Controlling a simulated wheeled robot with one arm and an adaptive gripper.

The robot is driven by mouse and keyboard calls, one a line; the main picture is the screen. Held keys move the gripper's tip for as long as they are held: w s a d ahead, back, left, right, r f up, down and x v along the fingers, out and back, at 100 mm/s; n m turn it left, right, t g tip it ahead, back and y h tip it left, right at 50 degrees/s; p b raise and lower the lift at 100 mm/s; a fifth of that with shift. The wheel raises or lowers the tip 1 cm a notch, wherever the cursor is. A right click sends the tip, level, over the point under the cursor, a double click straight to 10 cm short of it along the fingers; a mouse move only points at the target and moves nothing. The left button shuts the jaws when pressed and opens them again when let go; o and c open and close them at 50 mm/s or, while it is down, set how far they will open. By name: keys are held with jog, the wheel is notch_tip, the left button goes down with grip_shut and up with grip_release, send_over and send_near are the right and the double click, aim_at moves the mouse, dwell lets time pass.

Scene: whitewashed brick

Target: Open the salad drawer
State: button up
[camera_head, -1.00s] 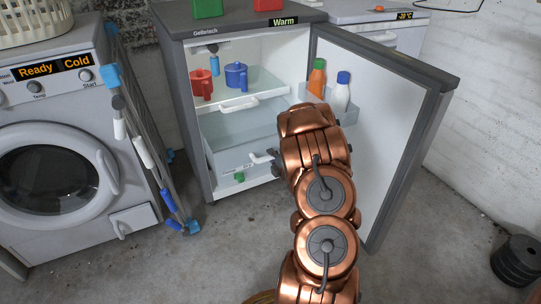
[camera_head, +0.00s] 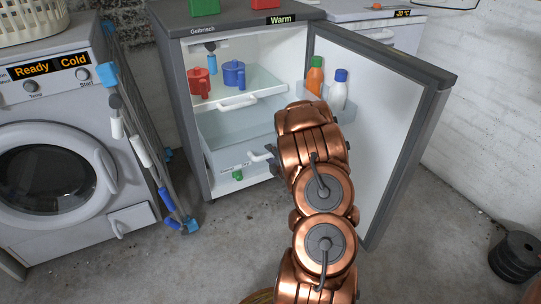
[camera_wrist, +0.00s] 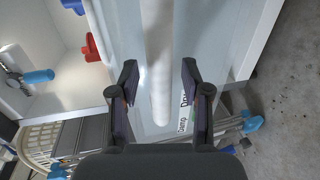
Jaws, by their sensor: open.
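The salad drawer (camera_head: 224,158) is at the bottom of the open fridge (camera_head: 186,110) in the head view, with its front pale and a white handle (camera_head: 260,154) at its right. In the wrist view the handle (camera_wrist: 158,55) runs as a white bar from the top edge down between my two fingers. My gripper (camera_wrist: 160,83) is open, with one finger on each side of the bar and a gap to it on both sides. A label with partly readable lettering (camera_wrist: 184,112) shows on the drawer front. In the head view my arm hides most of my gripper.
The fridge door (camera_head: 385,120) stands wide open to the right, with bottles (camera_head: 338,92) in its rack. A red pot (camera_head: 198,82) and a blue pot (camera_head: 233,75) stand on the shelf above. A folded drying rack (camera_head: 150,150) leans left by the washing machine (camera_head: 50,170).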

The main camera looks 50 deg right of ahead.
jog(key=v, duration=0.7)
dwell(0.6)
jog(key=a+r+m+g+h+p, duration=0.1)
jog(key=a+r+m+g+p, duration=0.35)
jog(key=r+p, duration=0.8)
jog(key=a+r+m+g+p, duration=0.45)
jog(key=r+p, duration=0.35)
jog(key=r, duration=0.9)
jog(key=s+a+r+m+g+y+p, duration=0.2)
jog(key=s+a+r+p, duration=0.4)
jog(key=a+r, duration=0.25)
jog(key=s+a+r+m+g+y+p, duration=0.1)
jog(key=s+a+r+m+g+p, duration=0.1)
jog(key=s+a+r+p, duration=0.65)
jog(key=s+a+r+m+g+y+p, duration=0.1)
jog(key=s+a+r+g+y+p, duration=0.2)
jog(key=s+a+r, duration=0.9)
jog(key=s+a+p, duration=0.1)
jog(key=a+p, duration=0.2)
jog(key=shift+s+g, duration=0.2)
jog(key=shift+g, duration=0.1)
